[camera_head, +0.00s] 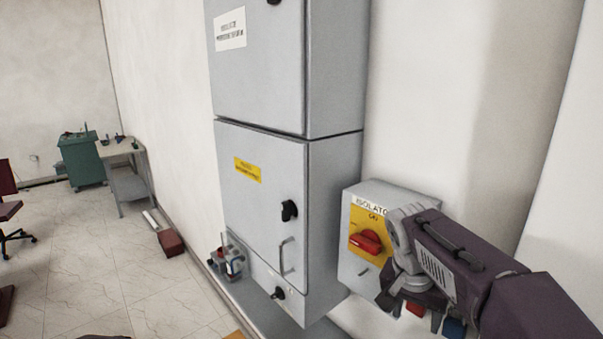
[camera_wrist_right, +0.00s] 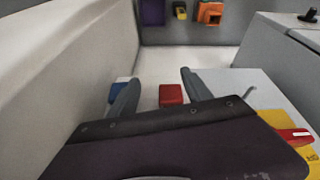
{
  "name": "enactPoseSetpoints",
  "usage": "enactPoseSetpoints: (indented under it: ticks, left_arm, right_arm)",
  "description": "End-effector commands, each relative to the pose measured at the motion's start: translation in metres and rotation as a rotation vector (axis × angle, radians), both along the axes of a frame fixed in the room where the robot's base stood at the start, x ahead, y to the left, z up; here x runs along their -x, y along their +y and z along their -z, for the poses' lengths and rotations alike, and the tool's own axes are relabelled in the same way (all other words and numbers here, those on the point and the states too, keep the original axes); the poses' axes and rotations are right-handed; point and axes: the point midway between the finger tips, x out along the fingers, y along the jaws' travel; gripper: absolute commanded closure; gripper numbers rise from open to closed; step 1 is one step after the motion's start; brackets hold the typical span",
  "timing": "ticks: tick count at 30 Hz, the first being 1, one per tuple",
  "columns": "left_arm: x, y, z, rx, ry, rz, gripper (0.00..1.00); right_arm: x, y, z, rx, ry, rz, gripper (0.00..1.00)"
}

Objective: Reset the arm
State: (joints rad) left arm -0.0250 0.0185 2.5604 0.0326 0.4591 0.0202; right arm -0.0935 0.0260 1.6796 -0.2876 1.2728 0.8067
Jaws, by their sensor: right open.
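My right gripper (camera_wrist_right: 160,92) is open in the wrist view, its two dark fingers apart with nothing held between them. In the head view my right arm comes in from the right, in front of the grey isolator box (camera_head: 357,260), and covers part of its face. The box has a yellow plate and a red rotary handle (camera_head: 368,242), left of my wrist. The box also shows in the wrist view (camera_wrist_right: 255,92), to the right of the fingers. A red block (camera_wrist_right: 171,94) and a blue block (camera_wrist_right: 119,88) show beyond the fingers. My left gripper is not in view.
A tall grey cabinet (camera_head: 265,215) with black knobs stands left of the isolator box. A wall runs along the left of the wrist view. A desk (camera_head: 125,150), a green cabinet (camera_head: 82,165) and a red box (camera_head: 171,242) are farther left. The tiled floor between is mostly clear.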

Motion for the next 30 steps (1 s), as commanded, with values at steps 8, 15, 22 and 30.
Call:
enactPoseSetpoints:
  ticks: [8, 15, 22, 30]
  left_arm:
    - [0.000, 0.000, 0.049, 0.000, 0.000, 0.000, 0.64]
    - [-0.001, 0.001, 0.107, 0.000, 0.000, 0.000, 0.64]
    - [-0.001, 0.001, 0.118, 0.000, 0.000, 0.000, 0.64]
    - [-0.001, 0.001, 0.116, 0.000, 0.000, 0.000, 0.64]
  right_arm:
    - [0.020, 0.019, 0.127, -0.065, 0.092, -0.247, 0.42]
    - [0.080, 0.041, 0.282, -0.155, 0.156, -0.534, 0.42]
    - [0.112, 0.045, 0.323, -0.169, 0.161, -0.633, 0.42]
    - [0.112, 0.045, 0.322, -0.168, 0.162, -0.635, 0.42]
